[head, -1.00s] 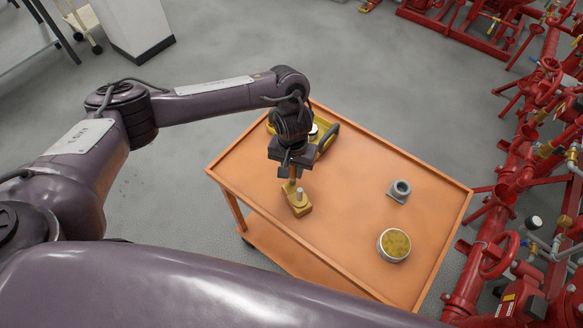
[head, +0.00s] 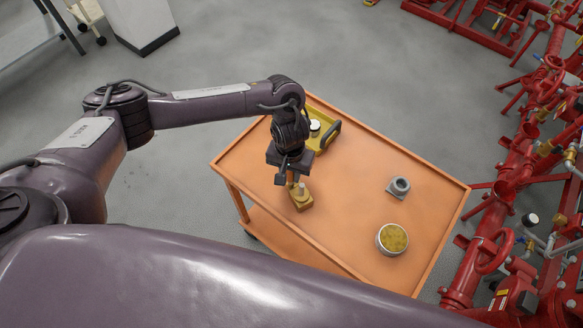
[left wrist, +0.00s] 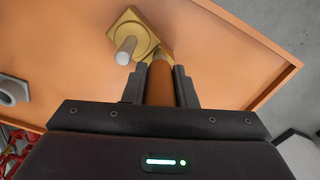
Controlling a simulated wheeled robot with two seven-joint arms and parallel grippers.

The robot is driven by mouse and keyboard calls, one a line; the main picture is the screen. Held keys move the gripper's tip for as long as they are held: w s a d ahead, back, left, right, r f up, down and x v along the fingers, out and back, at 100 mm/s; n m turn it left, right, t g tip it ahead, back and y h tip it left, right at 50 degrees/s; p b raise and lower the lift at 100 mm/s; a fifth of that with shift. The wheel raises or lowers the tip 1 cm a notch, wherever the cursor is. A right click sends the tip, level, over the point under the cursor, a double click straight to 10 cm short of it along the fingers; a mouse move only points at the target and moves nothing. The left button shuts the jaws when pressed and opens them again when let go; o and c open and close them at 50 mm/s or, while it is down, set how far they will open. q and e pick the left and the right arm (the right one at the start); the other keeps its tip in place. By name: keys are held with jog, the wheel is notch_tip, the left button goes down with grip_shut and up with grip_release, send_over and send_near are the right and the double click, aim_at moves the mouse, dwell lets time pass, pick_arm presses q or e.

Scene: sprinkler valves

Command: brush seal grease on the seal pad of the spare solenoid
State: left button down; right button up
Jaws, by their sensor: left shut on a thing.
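My left gripper (head: 293,180) is over the left part of the orange cart and shut on a brown cylindrical handle (left wrist: 160,85), apparently the brush. The handle's gold-coloured end points at a brass piece (head: 302,200) on the cart top. This piece has a square plate and a pale upright pin (left wrist: 125,50); it may be the spare solenoid. The brush tip is hidden or very close to the piece, and I cannot tell whether they touch. An open round tin of yellowish grease (head: 392,240) stands at the cart's near right. My right gripper is not in view.
The orange cart top (head: 345,205) is clear in the middle. A grey ringed holder (head: 398,187) stands toward the right. A yellow tray (head: 318,143) with a dark handle and a white-topped item lies behind my gripper. Red pipework (head: 490,255) stands right of the cart.

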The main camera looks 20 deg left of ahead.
pick_arm(q)
jog(key=shift+w+d, duration=0.1)
jog(key=shift+w, duration=0.05)
jog(key=shift+w+d, duration=0.7)
jog(key=shift+w, duration=0.05)
dwell(0.5)
jog(key=shift+s+a+r+p, duration=0.1)
jog(key=shift+s+a+p, duration=0.6)
jog(key=shift+p, duration=0.25)
jog(key=shift+s+a, duration=0.15)
